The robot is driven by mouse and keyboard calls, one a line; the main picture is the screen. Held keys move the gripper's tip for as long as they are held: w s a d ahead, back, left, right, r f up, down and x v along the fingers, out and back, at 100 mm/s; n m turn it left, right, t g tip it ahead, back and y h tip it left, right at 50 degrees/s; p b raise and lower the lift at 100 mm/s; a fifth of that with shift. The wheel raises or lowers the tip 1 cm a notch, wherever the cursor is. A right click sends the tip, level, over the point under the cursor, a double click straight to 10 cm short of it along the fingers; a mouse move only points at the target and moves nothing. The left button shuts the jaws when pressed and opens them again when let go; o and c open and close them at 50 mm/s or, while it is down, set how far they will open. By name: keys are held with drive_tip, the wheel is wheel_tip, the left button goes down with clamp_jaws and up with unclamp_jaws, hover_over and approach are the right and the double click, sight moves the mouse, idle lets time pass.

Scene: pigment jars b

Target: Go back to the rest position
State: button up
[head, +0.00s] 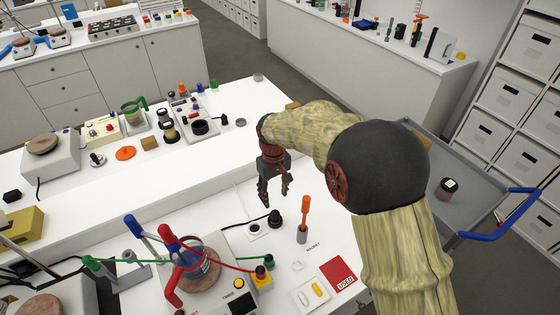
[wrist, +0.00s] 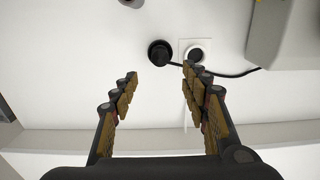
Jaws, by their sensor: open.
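My gripper (head: 273,190) hangs from my arm above the white bench (head: 205,212), fingers pointing down. In the wrist view my gripper (wrist: 160,88) is open, with nothing between its two fingers. A black plug (head: 274,217) and a socket plate (head: 254,229) lie on the bench near the gripper. In the wrist view the plug (wrist: 160,52) and the white socket plate (wrist: 195,52) show beyond the fingertips, with a black cable beside them.
An orange-handled tool (head: 305,213) stands upright right of the gripper. A hotplate with a clamped vessel (head: 195,262) stands at the front. A red card (head: 338,274) lies front right. A grey cart (head: 480,190) with a dark jar (head: 447,187) stands right, beside my arm.

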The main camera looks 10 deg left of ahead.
drive_tip(key=s+d+r+m+t, duration=0.2)
drive_tip(key=s+d+r, duration=0.5)
drive_tip(key=d+r, duration=0.3)
drive_tip(key=s+d+r+m+t, duration=0.1)
drive_tip(key=s+d+r+m, duration=0.1)
drive_tip(key=s+d+r, duration=0.6)
drive_tip(key=s+d+r+m+t, duration=0.35)
drive_tip(key=s+d, duration=0.65)
drive_tip(key=s, duration=0.4)
wheel_tip(320, 180, down, 8)
drive_tip(key=b, duration=0.8)
drive_tip(key=shift+w+r+g, duration=0.15)
drive_tip(key=shift+w+g, duration=0.25)
drive_tip(key=shift+g, duration=0.05)
drive_tip(key=shift+a, duration=0.1)
drive_tip(key=shift+c, duration=0.4)
